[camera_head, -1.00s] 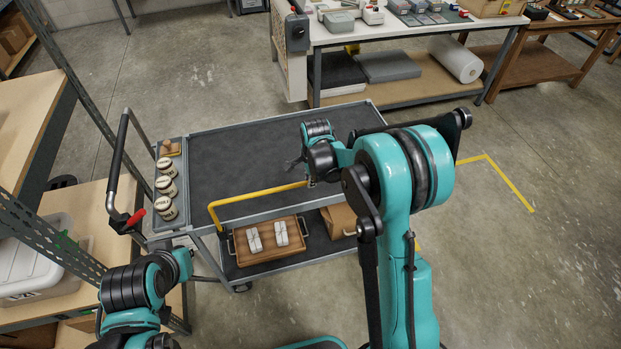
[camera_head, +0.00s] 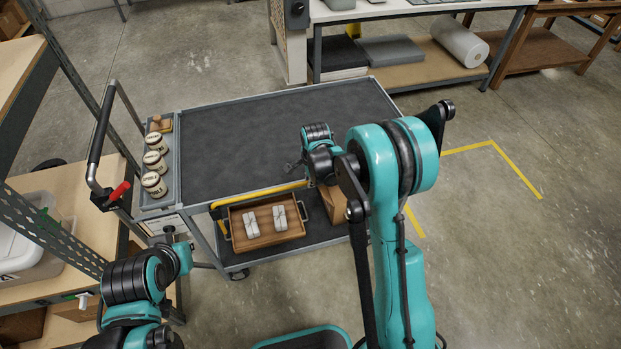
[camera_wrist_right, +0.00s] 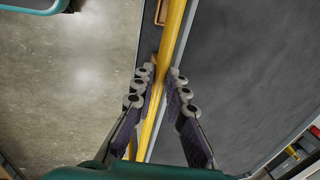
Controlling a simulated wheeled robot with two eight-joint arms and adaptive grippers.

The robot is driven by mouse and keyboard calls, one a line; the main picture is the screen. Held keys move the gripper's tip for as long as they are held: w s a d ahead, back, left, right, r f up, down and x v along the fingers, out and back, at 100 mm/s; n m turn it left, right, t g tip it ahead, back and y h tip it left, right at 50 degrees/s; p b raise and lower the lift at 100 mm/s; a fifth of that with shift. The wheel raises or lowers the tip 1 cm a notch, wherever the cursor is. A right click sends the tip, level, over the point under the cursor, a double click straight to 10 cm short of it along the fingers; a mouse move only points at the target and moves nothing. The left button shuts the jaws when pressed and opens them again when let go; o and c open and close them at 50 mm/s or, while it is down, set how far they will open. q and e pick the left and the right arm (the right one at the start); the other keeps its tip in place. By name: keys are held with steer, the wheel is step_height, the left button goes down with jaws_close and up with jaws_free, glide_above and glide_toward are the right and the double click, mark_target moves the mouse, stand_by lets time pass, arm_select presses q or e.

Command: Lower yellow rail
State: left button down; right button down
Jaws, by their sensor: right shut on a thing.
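The yellow rail (camera_head: 258,194) runs along the front edge of the cart's dark top (camera_head: 245,150). In the head view it lies close to that edge, with its left end bent down beside the cart's corner. In the right wrist view the rail (camera_wrist_right: 172,42) passes between the fingers of my right gripper (camera_wrist_right: 161,72), which is shut on it. In the head view my right arm hides the rail's right end and most of that gripper. My left arm shows at lower left, but I cannot make out its gripper.
Several labelled jars (camera_head: 154,184) stand in the left side tray. A black push handle (camera_head: 100,128) rises at left. The cart's top is bare.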

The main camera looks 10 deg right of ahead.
steer(key=c, duration=1.5)
jaws_free()
steer(key=shift+f, duration=0.15)
steer(key=shift+c, duration=0.2)
steer(key=v, duration=1.2)
steer(key=shift+w, duration=0.1)
steer(key=s+d+r+n+t, duration=0.1)
steer(key=s+r+n, duration=0.3)
steer(key=s, duration=0.2)
steer(key=s+r+n+t, duration=0.1)
steer(key=s+r+n, duration=0.3)
steer(key=s+n, duration=0.15)
steer(key=s+f+n+t+b, duration=0.1)
steer(key=s+f+n+t, duration=0.1)
steer(key=s+n, duration=0.6)
steer(key=s, duration=0.3)
steer(key=shift+s+d+t+b, duration=0.25)
steer(key=shift+d+t+b, duration=0.05)
steer(key=shift+t+b, duration=0.1)
